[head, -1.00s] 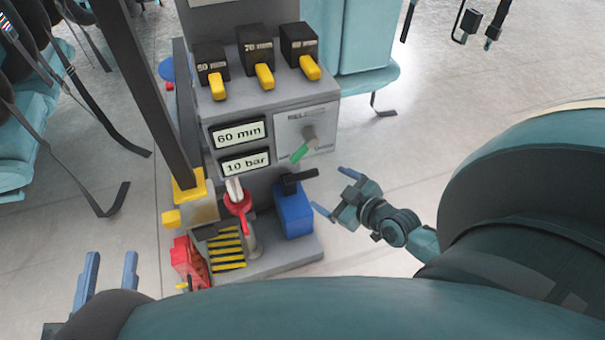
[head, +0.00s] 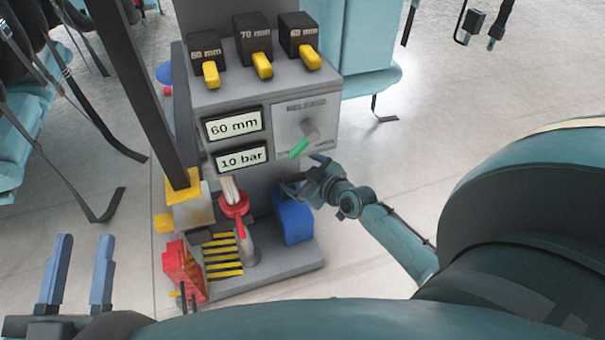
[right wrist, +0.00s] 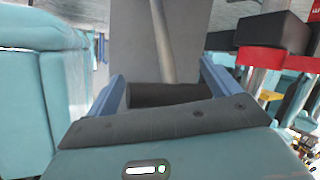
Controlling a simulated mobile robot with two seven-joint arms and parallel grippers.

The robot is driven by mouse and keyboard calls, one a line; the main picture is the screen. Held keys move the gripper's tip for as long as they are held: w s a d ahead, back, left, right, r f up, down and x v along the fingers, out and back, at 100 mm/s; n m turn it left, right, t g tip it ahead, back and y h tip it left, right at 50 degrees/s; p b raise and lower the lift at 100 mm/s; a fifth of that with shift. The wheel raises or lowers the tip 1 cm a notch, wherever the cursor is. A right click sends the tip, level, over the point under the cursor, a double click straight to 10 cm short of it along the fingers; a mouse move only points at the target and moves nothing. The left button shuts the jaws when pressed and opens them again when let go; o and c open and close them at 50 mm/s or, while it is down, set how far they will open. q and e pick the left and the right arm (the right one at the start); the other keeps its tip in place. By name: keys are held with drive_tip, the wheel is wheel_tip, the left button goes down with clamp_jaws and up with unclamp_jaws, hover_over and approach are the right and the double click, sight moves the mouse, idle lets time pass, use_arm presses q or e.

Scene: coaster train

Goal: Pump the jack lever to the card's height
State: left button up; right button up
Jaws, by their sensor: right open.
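A grey jack console (head: 262,88) stands in the middle of the head view. Its displays read 60 mm (head: 234,125) and 10 bar (head: 242,157). A blue pump block (head: 293,218) sits at its lower right. The lever's black handle is hidden behind my right gripper (head: 304,175) in the head view. In the right wrist view, a dark bar (right wrist: 165,95), apparently that handle, lies between the two blue fingers, which are open; contact cannot be told. My left gripper (head: 84,245) is open and empty, left of the console. No card is clearly identifiable.
Three black blocks with yellow levers (head: 262,65) top the console. A green release lever (head: 299,149) is just above my right gripper. A red valve handle (head: 234,205) and a dark post (head: 143,90) stand left of the pump.

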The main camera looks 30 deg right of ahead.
drive_tip(key=shift+c, duration=0.5)
